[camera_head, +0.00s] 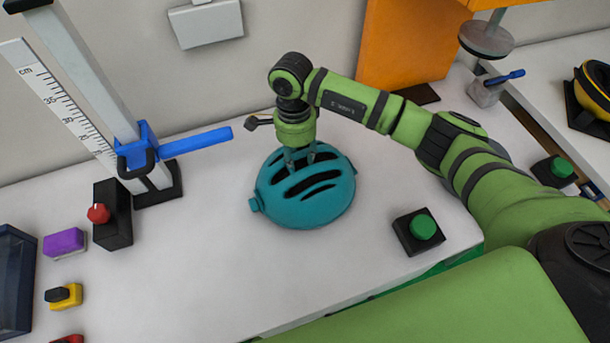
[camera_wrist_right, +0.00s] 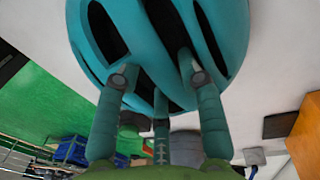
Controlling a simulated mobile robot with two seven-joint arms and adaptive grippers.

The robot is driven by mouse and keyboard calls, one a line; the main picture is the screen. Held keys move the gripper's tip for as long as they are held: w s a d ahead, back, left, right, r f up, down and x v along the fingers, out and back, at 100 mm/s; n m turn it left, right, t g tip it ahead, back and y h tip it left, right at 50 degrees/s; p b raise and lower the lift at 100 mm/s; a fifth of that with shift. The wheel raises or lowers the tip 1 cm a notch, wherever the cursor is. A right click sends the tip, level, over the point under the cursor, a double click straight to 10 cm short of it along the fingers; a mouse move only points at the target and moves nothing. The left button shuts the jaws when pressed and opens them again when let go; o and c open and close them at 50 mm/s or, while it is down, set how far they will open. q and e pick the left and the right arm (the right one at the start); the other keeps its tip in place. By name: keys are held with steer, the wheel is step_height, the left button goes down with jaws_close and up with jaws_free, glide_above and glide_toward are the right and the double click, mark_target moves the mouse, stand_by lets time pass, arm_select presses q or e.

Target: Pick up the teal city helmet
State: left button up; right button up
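The teal helmet (camera_head: 308,207), with dark slot-shaped vents, sits on the white table in the middle of the head view. It fills the upper part of the right wrist view (camera_wrist_right: 110,12). My right gripper (camera_head: 301,157) points down onto the top of the helmet. In the wrist view its fingers (camera_wrist_right: 157,72) stand apart and lean inward, their tips at the vents and ribs. I cannot tell whether they press on a rib. The tips are partly hidden in the dark vents. My left gripper is not in view.
A height scale with a blue arm (camera_head: 196,141) stands left of the helmet. A black box with a red button (camera_head: 99,213) is beside it. A green button box (camera_head: 422,227) stands close at right. An orange panel (camera_head: 405,45) is behind.

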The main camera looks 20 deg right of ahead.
jaws_close()
steer(key=shift+r, duration=0.1)
